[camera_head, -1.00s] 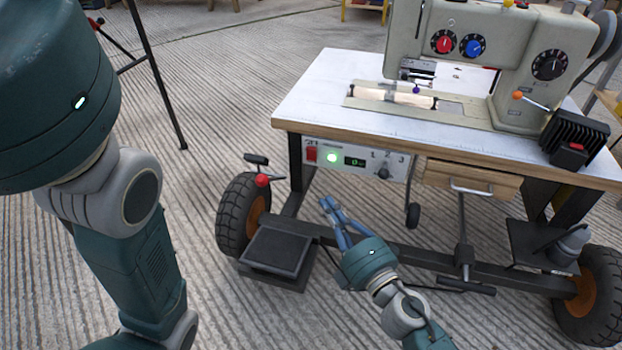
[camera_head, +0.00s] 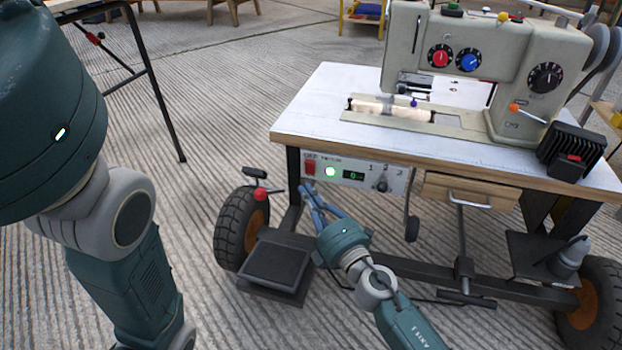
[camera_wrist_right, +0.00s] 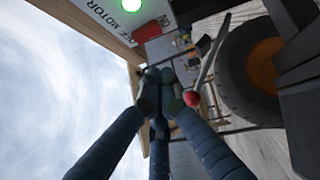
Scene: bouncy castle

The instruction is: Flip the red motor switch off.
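The red motor switch (camera_head: 310,167) is at the left end of the control panel (camera_head: 398,185) under the sewing table's front edge. A lit green lamp (camera_head: 330,172) is to its right. In the right wrist view the red switch (camera_wrist_right: 147,32) shows beside the "MOTOR" lettering, beyond the fingertips. My right gripper (camera_head: 308,188) is just below the switch, apparently apart from it. In the wrist view its fingertips (camera_wrist_right: 160,88) are drawn together with nothing between them. My left arm comes in at the left, but its gripper is out of view.
The sewing machine (camera_head: 535,75) stands on the white tabletop (camera_head: 310,110). A red-knobbed lever (camera_head: 261,192) juts out left of my right gripper, near a wheel (camera_head: 236,230). A drawer (camera_head: 470,189) is right of the panel. A black pedal (camera_head: 275,263) sits low.

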